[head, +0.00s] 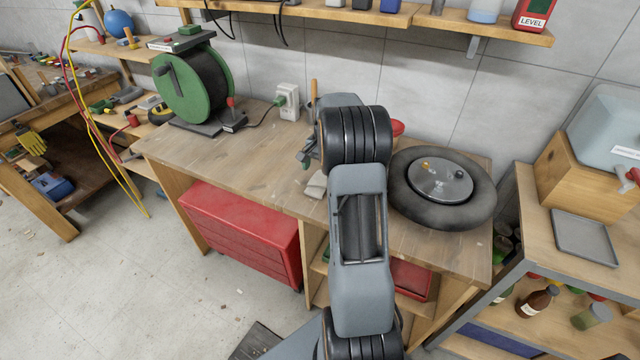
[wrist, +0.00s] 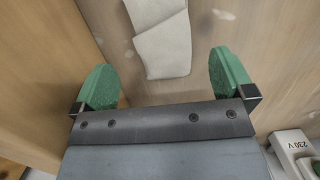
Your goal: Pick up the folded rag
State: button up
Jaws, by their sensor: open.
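The folded rag (wrist: 162,45) is a pale grey-white cloth lying flat on the wooden workbench (head: 235,165). In the wrist view it lies at the top middle, between and beyond the green fingertips, and its upper end is cut off by the frame edge. In the head view a small pale part of the rag (head: 316,186) shows just left of my arm. My gripper (wrist: 168,82) is open with nothing between its fingers. In the head view my gripper (head: 308,158) is mostly hidden behind my arm, above the bench.
Bench left of the rag is clear. A shelf (head: 480,22) hangs above.

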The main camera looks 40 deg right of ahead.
aim_at(320, 181)
jog(key=shift+a+f+p, duration=0.15)
jog(key=shift+a+f, duration=0.1)
jog(key=shift+f, duration=0.9)
jog(key=shift+a+f+p, duration=0.15)
jog(key=shift+a+f, duration=0.1)
jog(key=shift+f, duration=0.9)
jog(key=c, duration=1)
jog(key=shift+o, duration=0.2)
jog(key=shift+r, duration=0.1)
jog(key=shift+r, duration=0.5)
jog(key=w+a+r+b, duration=0.1)
jog(key=w+a+r, duration=0.6)
jog(key=a+r, duration=0.4)
jog(key=shift+w+a+r+b, duration=0.25)
jog(key=shift+w+r+b, duration=0.05)
jog(key=shift+w+r, duration=0.1)
